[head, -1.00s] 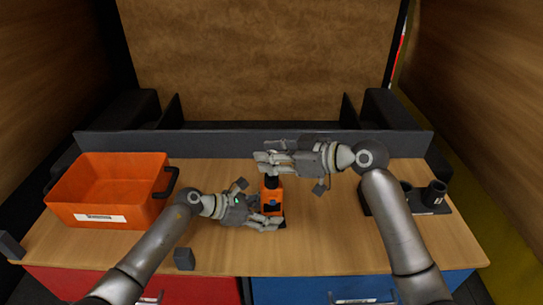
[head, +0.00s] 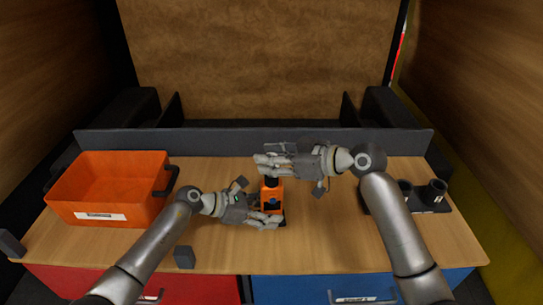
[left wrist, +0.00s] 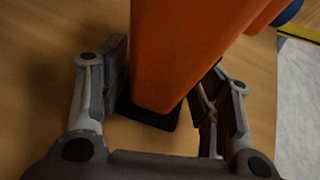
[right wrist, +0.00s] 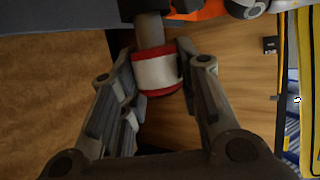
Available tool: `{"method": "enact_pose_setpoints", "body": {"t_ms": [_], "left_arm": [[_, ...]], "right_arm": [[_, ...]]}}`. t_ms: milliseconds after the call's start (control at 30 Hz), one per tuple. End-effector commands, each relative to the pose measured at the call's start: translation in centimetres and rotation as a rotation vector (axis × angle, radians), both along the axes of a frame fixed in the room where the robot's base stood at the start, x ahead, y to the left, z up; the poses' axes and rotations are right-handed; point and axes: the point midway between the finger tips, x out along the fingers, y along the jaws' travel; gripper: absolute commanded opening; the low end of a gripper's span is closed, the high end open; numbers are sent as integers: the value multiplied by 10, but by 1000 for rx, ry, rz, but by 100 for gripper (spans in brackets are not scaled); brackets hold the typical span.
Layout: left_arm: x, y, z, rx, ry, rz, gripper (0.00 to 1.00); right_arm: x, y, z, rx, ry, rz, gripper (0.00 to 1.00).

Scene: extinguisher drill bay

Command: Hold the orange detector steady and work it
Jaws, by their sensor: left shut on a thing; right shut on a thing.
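The orange detector (head: 266,189) stands upright near the middle of the table, with a dark upper part and a blue spot on its front. My left gripper (head: 270,211) is shut on its lower body, one finger on each side; the orange body (left wrist: 185,50) and black base (left wrist: 150,115) show in the left wrist view. My right gripper (head: 264,164) is above the detector. In the right wrist view its fingers are shut on a white cap with red rims (right wrist: 157,72), on a grey stem. The cap is hidden in the head view.
An orange bin (head: 105,205) stands at the left. A small dark block (head: 184,257) lies near the front edge. A dark holder with round cups (head: 436,196) is at the right. A low grey wall (head: 230,140) runs along the back. Table front centre is clear.

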Motion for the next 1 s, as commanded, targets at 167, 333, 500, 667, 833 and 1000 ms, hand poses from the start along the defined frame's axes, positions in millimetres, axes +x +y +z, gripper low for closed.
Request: {"method": "enact_pose_setpoints", "body": {"t_ms": [167,333,500,667,833,1000], "left_arm": [[-1,0,-2,2,4,-2,44],[-1,0,-2,2,4,-2,44],[-1,0,-2,2,4,-2,44],[-1,0,-2,2,4,-2,44],[-1,0,-2,2,4,-2,44],[-1,0,-2,2,4,-2,44]], "right_arm": [[0,0,-5,-1,0,0,2],[0,0,-9,-1,1,1,2],[0,0,-14,0,1,0,2],[0,0,-18,0,1,0,2],[0,0,-20,-1,0,0,2],[0,0,-20,0,0,0,2]]}}
